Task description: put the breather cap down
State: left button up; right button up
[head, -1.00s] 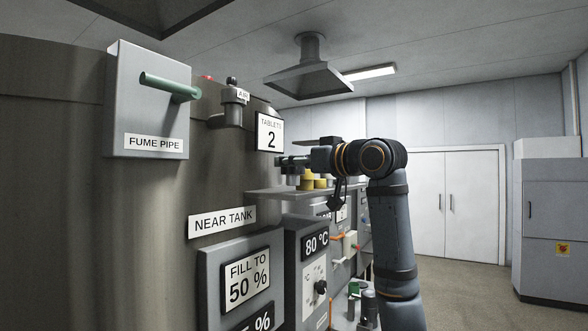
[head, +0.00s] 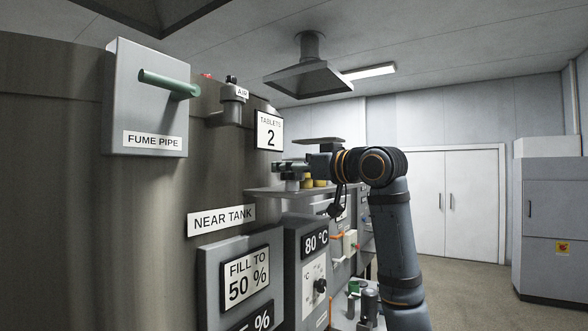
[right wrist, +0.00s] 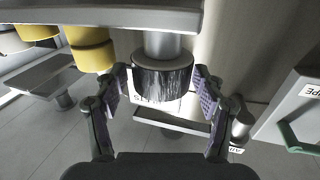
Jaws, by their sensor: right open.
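The breather cap (right wrist: 163,78) has a dark ridged body and a smooth grey lower part. In the right wrist view, where the shelf (right wrist: 110,14) is at the top, the grey part meets the shelf. In the head view the cap (head: 292,185) looks upright on the shelf (head: 262,192). My right gripper (right wrist: 160,88) is open, with a purple-padded finger on each side of the cap and gaps visible. It also shows above the shelf in the head view (head: 287,167). My left gripper is not in view.
Yellow cylinders (right wrist: 92,48) stand beside the cap on the shelf. The large tank (head: 60,220) is left of my arm, with a fume pipe box (head: 148,70) and an AIR fitting (head: 232,108). A control panel (head: 313,270) sits below the shelf.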

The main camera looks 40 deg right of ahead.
jog(key=shift+s, duration=0.25)
jog(key=s+d+b, duration=0.1)
jog(key=s+b, duration=0.3)
jog(key=s, duration=0.7)
jog(key=shift+s+d+b, duration=0.2)
jog(key=shift+d+b, duration=0.05)
jog(key=shift+b, duration=0.05)
jog(key=shift+r, duration=0.1)
